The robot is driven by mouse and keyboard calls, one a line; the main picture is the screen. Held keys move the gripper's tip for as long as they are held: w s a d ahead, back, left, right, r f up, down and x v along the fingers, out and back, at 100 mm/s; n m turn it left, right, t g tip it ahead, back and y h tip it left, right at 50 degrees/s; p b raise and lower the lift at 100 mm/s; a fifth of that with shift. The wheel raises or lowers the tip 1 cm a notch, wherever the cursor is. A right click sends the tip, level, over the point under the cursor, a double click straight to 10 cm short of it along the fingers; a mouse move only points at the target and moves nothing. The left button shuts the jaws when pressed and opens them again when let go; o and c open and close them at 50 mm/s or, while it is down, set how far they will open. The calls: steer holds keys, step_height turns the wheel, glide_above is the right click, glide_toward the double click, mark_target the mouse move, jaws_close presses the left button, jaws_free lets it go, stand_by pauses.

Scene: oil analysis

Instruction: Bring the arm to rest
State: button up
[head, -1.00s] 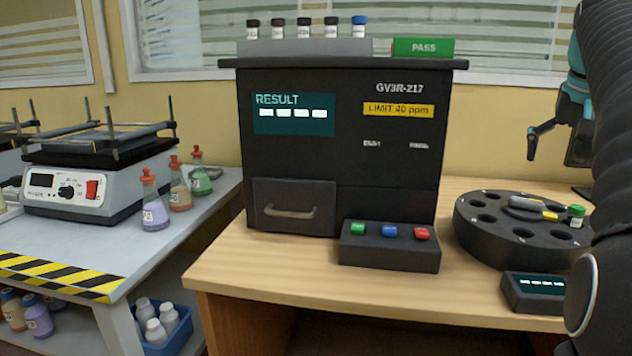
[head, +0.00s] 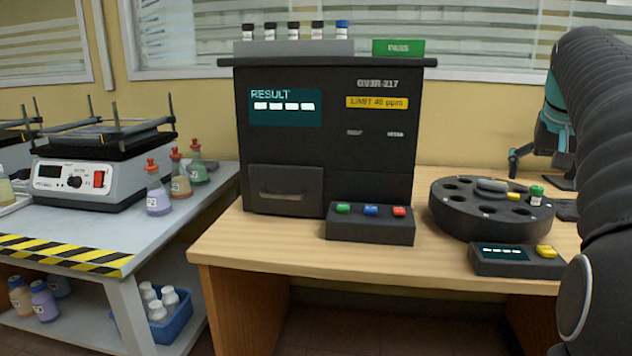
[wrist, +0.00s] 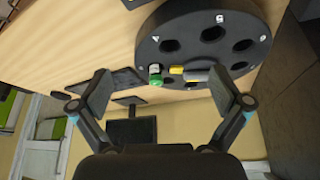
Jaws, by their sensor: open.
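My gripper (wrist: 166,92) is open in the wrist view, with both fingers spread apart and nothing between them that it touches. In the head view my gripper (head: 530,170) is partly seen at the right, behind and above the round black carousel (head: 490,225). My dark arm fills the right edge of the head view. The carousel also shows in the wrist view (wrist: 205,18), past the fingertips. A green-capped vial (head: 536,195) stands at its right side.
The black analyser (head: 340,150) stands on the wooden bench (head: 240,250), with a button box (head: 370,228) before it. A small display box (head: 505,262) sits in front of the carousel. A shaker bench (head: 150,235) with flasks is at the left.

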steer(key=shift+n, duration=0.3)
steer(key=a+f, duration=0.1)
steer(key=f, duration=0.1)
steer(key=s+a+f, duration=0.1)
steer(key=f, duration=0.1)
steer(key=a+f, duration=0.2)
steer(key=shift+s+f, duration=0.2)
steer(key=shift+f, duration=0.15)
steer(key=s+a+f, duration=0.2)
steer(key=a+f, duration=0.1)
steer(key=s+a+f+n, duration=0.1)
steer(key=s+a+f, duration=0.1)
steer(key=a+f, duration=0.1)
steer(key=s+a+f+n+y, duration=0.1)
steer(key=s+a+f, duration=0.1)
steer(key=a, duration=0.3)
steer(key=shift+a+f, duration=0.2)
steer(key=shift+f, duration=0.4)
steer(key=s+a+f+n+y, duration=0.1)
steer(key=s+a+f+n, duration=0.1)
steer(key=s+a+f, duration=0.2)
steer(key=s+a+f+n+t, duration=0.1)
steer(key=s+a+f, duration=0.3)
steer(key=s+a, duration=0.4)
steer(key=shift+s+a+f+n+t+y, duration=0.35)
steer(key=shift+a+n, duration=0.35)
steer(key=shift+a, duration=0.35)
steer(key=shift+r, duration=0.1)
